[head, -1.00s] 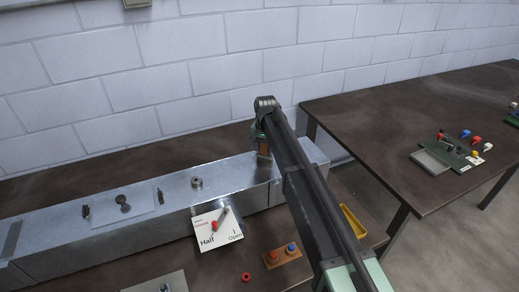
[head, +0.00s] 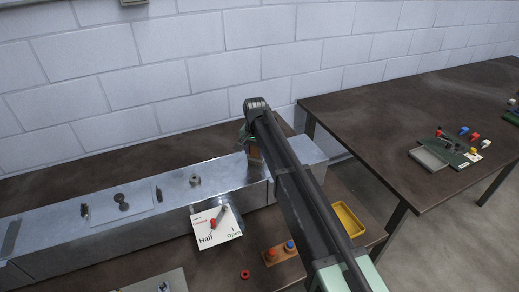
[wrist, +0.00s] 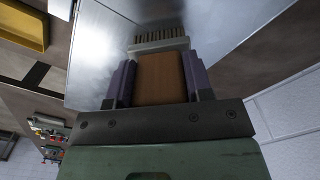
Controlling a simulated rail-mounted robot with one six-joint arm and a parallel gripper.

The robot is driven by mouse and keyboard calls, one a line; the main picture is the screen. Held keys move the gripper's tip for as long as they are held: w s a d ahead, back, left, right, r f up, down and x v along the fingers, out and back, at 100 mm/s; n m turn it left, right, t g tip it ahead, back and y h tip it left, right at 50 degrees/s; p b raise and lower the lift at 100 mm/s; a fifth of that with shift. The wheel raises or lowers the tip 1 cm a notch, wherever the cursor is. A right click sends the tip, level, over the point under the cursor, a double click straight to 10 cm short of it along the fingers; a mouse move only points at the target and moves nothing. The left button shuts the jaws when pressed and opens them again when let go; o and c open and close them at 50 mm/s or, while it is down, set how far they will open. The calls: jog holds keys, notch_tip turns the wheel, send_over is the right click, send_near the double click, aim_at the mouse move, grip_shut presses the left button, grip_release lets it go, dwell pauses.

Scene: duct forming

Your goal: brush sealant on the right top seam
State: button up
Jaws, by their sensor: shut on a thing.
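The long grey metal duct (head: 150,230) lies along the bench. My gripper (wrist: 158,82) is shut on the brown handle of a brush (wrist: 160,72), one finger on each side. The brush's metal band and pale bristles (wrist: 160,36) point towards the duct's sheet metal in the wrist view. In the head view the brush (head: 255,153) is over the duct's right part, mostly behind my arm. A joint line shows on the duct's front face there, but my arm covers much of the seam area. I cannot tell whether the bristles touch the metal.
A wooden block with coloured buttons (head: 280,254) and a yellow tray (head: 349,219) lie in front. A second table (head: 400,110) stands right. A block wall is behind.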

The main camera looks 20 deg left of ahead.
jog(key=shift+s+d, duration=0.4)
jog(key=shift+s, duration=0.2)
jog(key=shift+w+d, duration=1.45)
jog(key=shift+s+d, duration=0.5)
jog(key=shift+d, duration=0.1)
jog(key=shift+s+a, duration=1.4)
jog(key=shift+a, duration=0.1)
jog(key=shift+s+d, duration=0.45)
jog(key=shift+s, duration=0.1)
jog(key=shift+w+d, duration=1.4)
jog(key=shift+d, duration=0.05)
jog(key=shift+s+d, duration=0.5)
jog(key=shift+d, duration=0.1)
jog(key=shift+s+a, duration=1.4)
jog(key=shift+a, duration=0.1)
